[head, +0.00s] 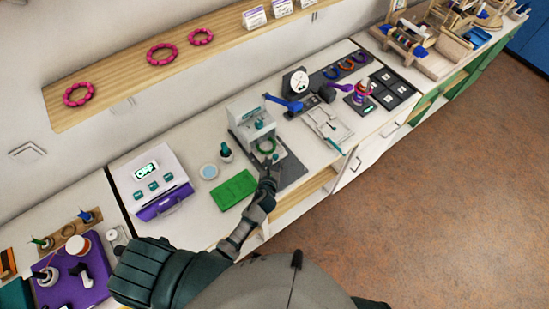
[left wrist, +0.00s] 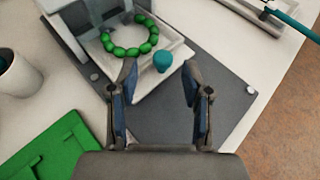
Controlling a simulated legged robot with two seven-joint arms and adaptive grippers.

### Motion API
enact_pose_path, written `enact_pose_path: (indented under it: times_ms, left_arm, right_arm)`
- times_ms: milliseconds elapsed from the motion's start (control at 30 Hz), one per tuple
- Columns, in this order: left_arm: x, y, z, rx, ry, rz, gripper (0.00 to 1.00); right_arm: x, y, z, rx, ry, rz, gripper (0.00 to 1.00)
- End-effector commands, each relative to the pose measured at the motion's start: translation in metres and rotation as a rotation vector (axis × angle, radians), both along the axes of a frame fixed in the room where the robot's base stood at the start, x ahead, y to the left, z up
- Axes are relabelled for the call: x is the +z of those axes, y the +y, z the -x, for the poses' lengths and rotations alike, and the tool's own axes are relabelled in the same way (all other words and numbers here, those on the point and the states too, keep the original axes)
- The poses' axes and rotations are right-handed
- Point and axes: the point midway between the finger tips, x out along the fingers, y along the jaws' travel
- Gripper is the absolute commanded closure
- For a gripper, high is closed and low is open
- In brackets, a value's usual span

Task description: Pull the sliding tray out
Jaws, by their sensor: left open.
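The sliding tray (left wrist: 150,76) is a pale, flat tray at the front of a grey-white machine (head: 250,120). A ring of green beads (left wrist: 128,50) lies on it. A teal knob (left wrist: 163,61) stands at its front edge. In the left wrist view my left gripper (left wrist: 158,75) is open, with its fingertips on either side of the tray's front near the knob. I cannot tell whether either finger touches it. In the head view the left gripper (head: 270,172) covers part of the tray's front. My right gripper is not in view.
The machine stands on a dark grey mat (left wrist: 220,98). A green board (head: 233,189), a cup with a teal-topped item (head: 226,153) and a white device with a display (head: 150,180) are to the left. A white tray with a teal-handled tool (head: 328,127) is to the right.

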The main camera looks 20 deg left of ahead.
Motion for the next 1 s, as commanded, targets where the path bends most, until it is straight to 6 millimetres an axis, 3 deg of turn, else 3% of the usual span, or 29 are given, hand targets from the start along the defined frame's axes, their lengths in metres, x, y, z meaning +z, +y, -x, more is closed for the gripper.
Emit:
enact_pose_path:
  times_ms: [233, 400, 567, 600, 800, 1000]
  left_arm:
    - [-0.013, 0.003, -0.03, -0.001, 0.0, 0.001, 0.51]
    - [-0.015, 0.003, -0.034, -0.001, 0.001, 0.001, 0.51]
    - [-0.015, 0.004, -0.034, -0.001, 0.001, 0.001, 0.51]
    - [-0.015, 0.004, -0.034, -0.001, 0.001, 0.001, 0.53]
    - [-0.015, 0.004, -0.034, -0.001, 0.001, 0.001, 1.0]
    - [-0.015, 0.003, -0.034, -0.001, 0.001, 0.001, 1.0]
  right_arm:
    - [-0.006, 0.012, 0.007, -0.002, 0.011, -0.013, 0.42]
    - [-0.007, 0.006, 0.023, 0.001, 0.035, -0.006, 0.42]
    - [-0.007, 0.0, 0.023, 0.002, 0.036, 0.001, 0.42]
    - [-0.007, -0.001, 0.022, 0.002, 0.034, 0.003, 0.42]
    - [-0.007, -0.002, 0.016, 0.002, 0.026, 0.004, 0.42]
    - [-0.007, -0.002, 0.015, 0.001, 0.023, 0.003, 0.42]
